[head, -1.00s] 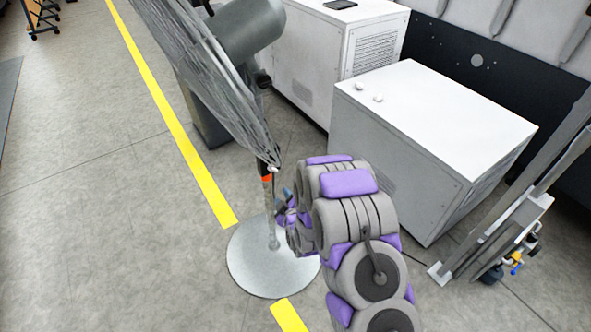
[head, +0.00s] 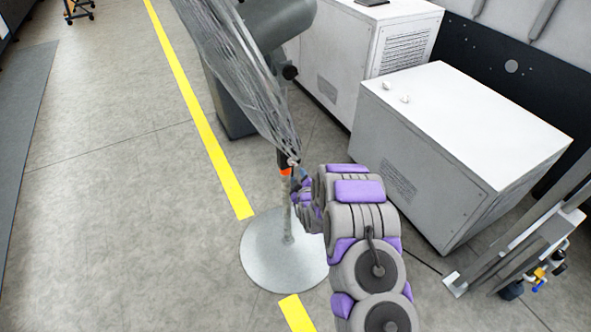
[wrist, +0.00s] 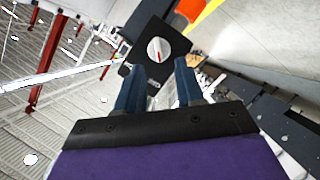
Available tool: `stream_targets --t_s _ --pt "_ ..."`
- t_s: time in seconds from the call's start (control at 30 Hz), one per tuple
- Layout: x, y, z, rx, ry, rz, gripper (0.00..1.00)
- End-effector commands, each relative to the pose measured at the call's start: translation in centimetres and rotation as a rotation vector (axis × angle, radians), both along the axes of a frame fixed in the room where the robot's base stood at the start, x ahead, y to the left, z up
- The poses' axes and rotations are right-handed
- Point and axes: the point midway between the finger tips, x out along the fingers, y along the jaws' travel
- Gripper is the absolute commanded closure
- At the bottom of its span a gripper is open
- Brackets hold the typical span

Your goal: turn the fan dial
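The fan (head: 240,75) stands on a round grey base (head: 283,255), with its caged head tilted above the pole. In the wrist view the fan dial (wrist: 158,50) is a round white knob with a red mark on a black control box (wrist: 150,62). My gripper (wrist: 156,75) has its two blue fingers apart, with the dial just beyond and between the tips; they do not appear to touch it. In the head view my gripper (head: 300,185) is beside the pole, below the orange collar (head: 285,171), partly hidden by my arm.
White cabinets (head: 465,125) stand to the right and behind the fan. A metal frame with fittings (head: 520,250) is at the far right. A yellow floor line (head: 200,110) runs past the base.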

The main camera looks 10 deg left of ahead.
Motion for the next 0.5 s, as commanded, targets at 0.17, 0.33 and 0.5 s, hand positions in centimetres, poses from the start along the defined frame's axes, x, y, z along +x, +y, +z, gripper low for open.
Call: stream_targets --t_s 0.17,0.33,0.5 --pt "2.3 0.7 -0.7 0.001 -0.004 -0.001 0.63" --pt "4.2 1.4 -1.2 0.000 -0.005 0.000 0.63" --pt "5.7 1.9 -1.7 0.000 -0.004 0.000 0.63"
